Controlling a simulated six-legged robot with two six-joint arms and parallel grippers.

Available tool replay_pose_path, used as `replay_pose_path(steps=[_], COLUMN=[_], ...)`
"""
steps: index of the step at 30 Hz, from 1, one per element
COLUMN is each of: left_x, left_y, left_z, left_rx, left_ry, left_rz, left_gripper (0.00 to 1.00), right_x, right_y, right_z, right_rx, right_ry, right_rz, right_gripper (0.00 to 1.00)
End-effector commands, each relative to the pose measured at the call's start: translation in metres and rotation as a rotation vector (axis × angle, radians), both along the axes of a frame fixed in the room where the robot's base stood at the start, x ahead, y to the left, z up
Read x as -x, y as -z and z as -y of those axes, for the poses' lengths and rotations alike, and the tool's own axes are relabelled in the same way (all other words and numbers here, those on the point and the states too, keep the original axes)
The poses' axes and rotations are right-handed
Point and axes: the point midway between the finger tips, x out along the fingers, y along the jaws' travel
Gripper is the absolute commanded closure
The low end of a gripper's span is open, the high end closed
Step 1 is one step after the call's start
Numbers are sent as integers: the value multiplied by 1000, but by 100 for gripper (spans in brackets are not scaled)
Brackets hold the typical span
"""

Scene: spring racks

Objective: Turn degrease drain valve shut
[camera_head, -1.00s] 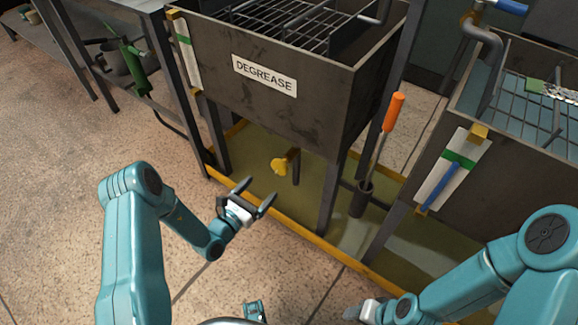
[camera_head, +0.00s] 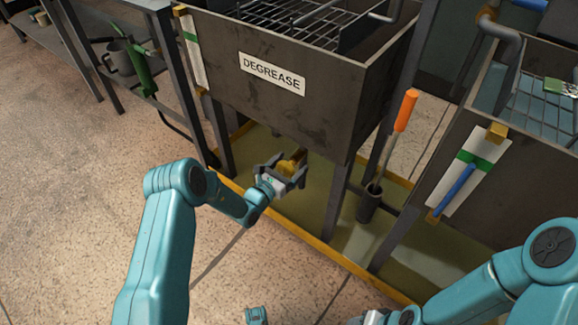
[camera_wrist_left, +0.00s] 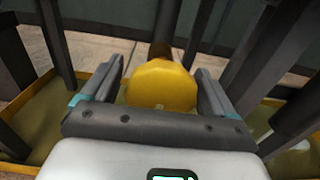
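The degrease drain valve has a yellow handle (camera_head: 288,165) below the dark tank labelled DEGREASE (camera_head: 330,110). My left gripper (camera_head: 288,172) is at the valve. In the left wrist view the yellow handle (camera_wrist_left: 162,84) sits between the two fingers of my left gripper (camera_wrist_left: 160,92). The fingers stand apart, with a visible gap at the right finger; the left finger is very near the handle. A brown pipe (camera_wrist_left: 161,48) runs behind the handle. My right arm (camera_head: 480,285) is at the lower right; its gripper is mostly cut off by the frame edge.
A yellow-edged drip tray (camera_head: 310,240) lies under the tank, with tank legs (camera_head: 337,205) rising from it. An orange-handled tool (camera_head: 405,110) stands in a dark holder (camera_head: 369,205) to the right. A second tank (camera_head: 530,180) is farther right. Open floor (camera_head: 80,220) lies left.

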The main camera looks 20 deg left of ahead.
Motion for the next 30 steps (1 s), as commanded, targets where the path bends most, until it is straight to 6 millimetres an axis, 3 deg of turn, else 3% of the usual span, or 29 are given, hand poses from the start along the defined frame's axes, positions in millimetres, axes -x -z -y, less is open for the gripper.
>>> replay_pose_path(steps=[1, 4, 17, 30], left_x=[0, 0, 0, 0], left_y=[0, 0, 0, 0], left_z=[0, 0, -1, -2], left_rx=[0, 0, -68, -409], left_ry=[0, 0, 0, -1], left_rz=[0, 0, 25, 147], left_gripper=[30, 62, 62, 62], right_x=[0, 0, 0, 0], right_y=[0, 0, 0, -2], right_z=[0, 0, 0, 0], right_rx=[0, 0, 0, 0], right_ry=[0, 0, 0, 0], right_rz=[0, 0, 0, 0], right_gripper=[47, 47, 47, 47])
